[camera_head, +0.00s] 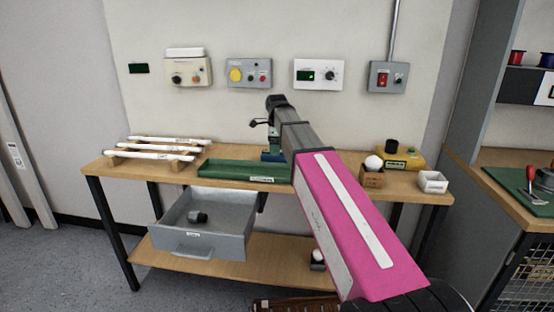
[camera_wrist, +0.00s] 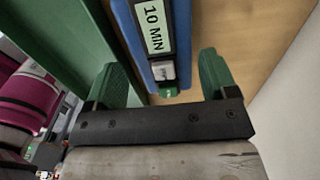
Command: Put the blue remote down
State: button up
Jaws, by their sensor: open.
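The blue remote (camera_wrist: 125,18) has a label reading "10 MIN" and a grey button in the wrist view. My gripper (camera_wrist: 163,80) is open, its green fingertips on either side of the remote's near end with visible gaps. In the head view a small blue part (camera_head: 272,156) shows under my wrist, at the right end of the green tray (camera_head: 232,180). My arm hides most of it there. The remote appears to be at the bench top, beside the tray wall (camera_wrist: 62,30); its exact contact with the wood is hidden.
The wooden bench (camera_head: 330,184) carries white tubes (camera_head: 150,154) on the left. A brown box with a white ball (camera_head: 373,163), a yellow device (camera_head: 405,161) and a white box (camera_head: 432,182) stand on the right. A grey drawer (camera_head: 205,222) hangs open below. Control boxes line the wall behind.

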notch_tip(320, 180, down, 4)
jog(key=shift+w+d+f, duration=0.1)
jog(key=shift+f, duration=0.1)
jog(key=c, duration=0.9)
jog(key=shift+o, duration=0.2)
jog(key=shift+r, duration=0.2)
